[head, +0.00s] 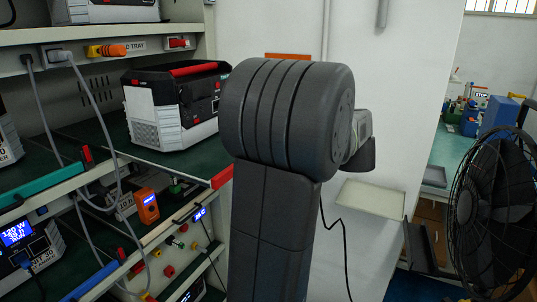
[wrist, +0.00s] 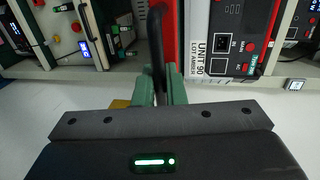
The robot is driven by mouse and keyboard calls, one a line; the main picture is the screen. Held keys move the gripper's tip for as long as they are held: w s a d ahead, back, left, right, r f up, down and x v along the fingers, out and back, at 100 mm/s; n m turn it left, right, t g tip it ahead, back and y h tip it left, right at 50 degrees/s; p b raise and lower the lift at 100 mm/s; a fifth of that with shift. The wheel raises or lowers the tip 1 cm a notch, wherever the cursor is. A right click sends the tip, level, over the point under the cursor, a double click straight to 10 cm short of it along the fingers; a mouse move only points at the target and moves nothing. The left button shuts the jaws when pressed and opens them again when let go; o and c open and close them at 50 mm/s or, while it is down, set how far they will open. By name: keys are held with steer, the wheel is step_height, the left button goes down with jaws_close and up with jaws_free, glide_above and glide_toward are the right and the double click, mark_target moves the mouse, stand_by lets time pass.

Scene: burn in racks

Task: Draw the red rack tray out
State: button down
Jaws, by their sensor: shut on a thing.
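The red rack tray shows its red front edge (head: 222,177) at the right end of a green shelf in the head view, partly hidden behind my arm. In the wrist view its red front (wrist: 170,32) runs up the top middle, with a black bar handle (wrist: 156,45) before it. My gripper (wrist: 160,92) has green fingers closed on the lower end of that handle. A white and black unit (head: 172,105) with a red top handle stands on the tray; its label reads UNIT 90, LOT AMBER in the wrist view. In the head view my gripper is hidden behind my arm.
A teal-fronted tray (head: 42,186) and a blue-fronted tray (head: 90,281) are in the same rack. Grey cables (head: 105,130) hang before the shelves. An orange device (head: 146,206) sits below the red tray. A black fan (head: 490,215) stands far right. Pale floor is clear before the rack.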

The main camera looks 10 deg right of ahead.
steer(key=shift+f+v, duration=0.2)
steer(key=shift+v, duration=0.9)
steer(key=shift+f, duration=0.1)
steer(key=c, duration=1.8)
jaws_free()
steer(key=shift+o, duration=1.1)
steer(key=shift+s+d, duration=0.15)
steer(key=shift+d, duration=0.05)
steer(key=b+v, duration=0.1)
steer(key=v, duration=1.2)
steer(key=shift+s+d+b, duration=0.25)
steer(key=shift+d+b, duration=0.05)
steer(key=shift+b, duration=0.05)
